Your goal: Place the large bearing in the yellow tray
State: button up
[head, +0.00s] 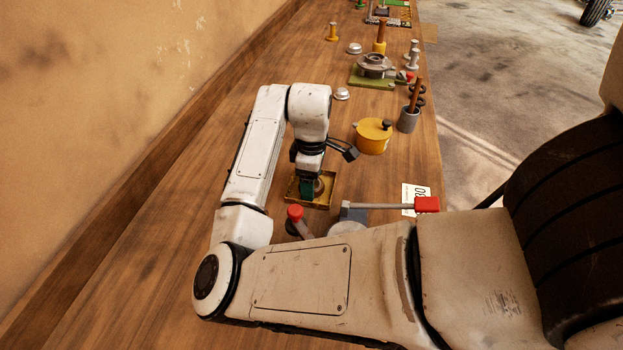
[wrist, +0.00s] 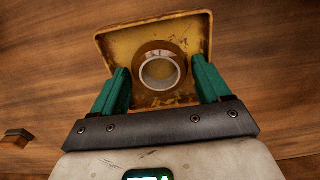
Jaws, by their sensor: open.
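The yellow tray (wrist: 197,28) lies on the wooden bench; in the head view its rim (head: 330,178) shows below my arm's end. The large bearing (wrist: 178,87) is a metal ring with a brownish outer band. In the wrist view it sits inside the tray, with its hole facing the camera. My gripper (wrist: 160,76) has green fingers, spread apart on either side of the bearing, with gaps to it. In the head view my gripper (head: 309,188) is down at the tray, and the bearing (head: 321,187) is partly hidden behind the fingers.
A yellow lidded pot (head: 373,138) and a grey cup (head: 408,120) stand behind and to the right. A red-handled tool (head: 426,205) and a red-knobbed lever (head: 296,213) are close in front. A green-based metal assembly (head: 374,68) stands farther back. Bare bench lies left of my arm.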

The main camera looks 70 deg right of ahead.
notch_tip(320, 180, up, 12)
jog(key=p, duration=0.1)
dwell(1.0)
